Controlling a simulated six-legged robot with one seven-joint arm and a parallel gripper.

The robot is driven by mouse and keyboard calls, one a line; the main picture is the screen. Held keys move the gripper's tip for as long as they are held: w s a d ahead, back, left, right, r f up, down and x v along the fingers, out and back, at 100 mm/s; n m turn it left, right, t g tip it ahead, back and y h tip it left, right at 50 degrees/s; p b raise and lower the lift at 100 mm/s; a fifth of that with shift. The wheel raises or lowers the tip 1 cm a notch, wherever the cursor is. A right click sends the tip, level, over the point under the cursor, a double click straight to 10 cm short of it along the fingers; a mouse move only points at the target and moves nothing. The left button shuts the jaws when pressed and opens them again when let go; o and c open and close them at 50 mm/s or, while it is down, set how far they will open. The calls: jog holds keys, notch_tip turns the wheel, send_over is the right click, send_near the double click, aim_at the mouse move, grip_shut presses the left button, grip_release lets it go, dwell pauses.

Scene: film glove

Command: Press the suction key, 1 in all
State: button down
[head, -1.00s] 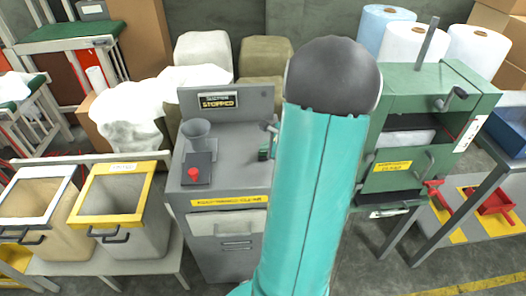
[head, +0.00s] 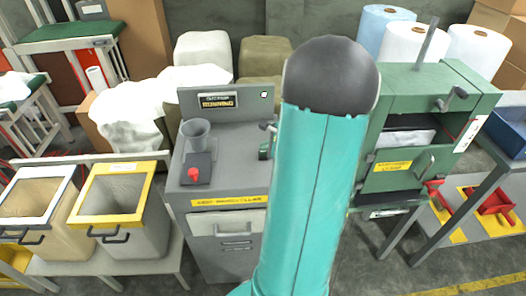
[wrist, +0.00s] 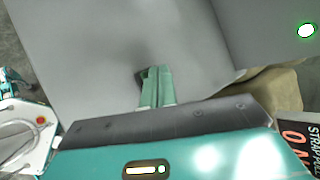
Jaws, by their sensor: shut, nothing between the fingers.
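In the head view a grey machine (head: 230,178) stands in the middle, with an upright back panel (head: 248,110). A display (head: 217,101) on the panel shows blurred yellow lettering. A small green-rimmed light (head: 264,94) is lit at the panel's right; a similar bright light (wrist: 306,30) shows in the wrist view. My gripper (wrist: 157,74) is shut and empty, its tips close to a plain grey surface. A dark patch lies just left of the tips; I cannot tell whether it is the suction key or a shadow. My teal arm hides part of the machine in the head view.
A funnel (head: 196,132) and a red button (head: 193,174) are on the machine's top. A green press (head: 440,110) stands right, beyond my arm. White rolls (head: 412,45) are behind it.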

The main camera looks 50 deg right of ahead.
aim_at(266, 153)
jog(key=shift+r, duration=0.55)
jog(key=shift+r, duration=2.5)
jog(key=w+a+r+n+g+y, duration=0.1)
jog(key=w+a+r+n, duration=0.2)
jog(key=a, duration=0.5)
jog(key=a+r+n+g+y, duration=0.1)
jog(key=a+r+n, duration=0.1)
jog(key=a+n, duration=0.5)
jog(key=w+a+r+n+y, duration=0.1)
jog(key=w+a+r+n, duration=0.15)
jog(key=a, duration=0.65)
jog(key=s+a+r+n+h, duration=0.1)
jog(key=s+a+r+n, duration=0.1)
jog(key=s+a+n, duration=0.4)
jog(key=s+a+r+n+g, duration=0.1)
jog(key=s+a+r+n, duration=0.2)
jog(key=s+a+n, duration=0.3)
jog(key=a+n, duration=0.4)
jog(key=a, duration=0.1)
jog(key=shift+a+g+h, duration=0.15)
jog(key=shift+g+h, duration=0.15)
jog(key=shift+h, duration=0.1)
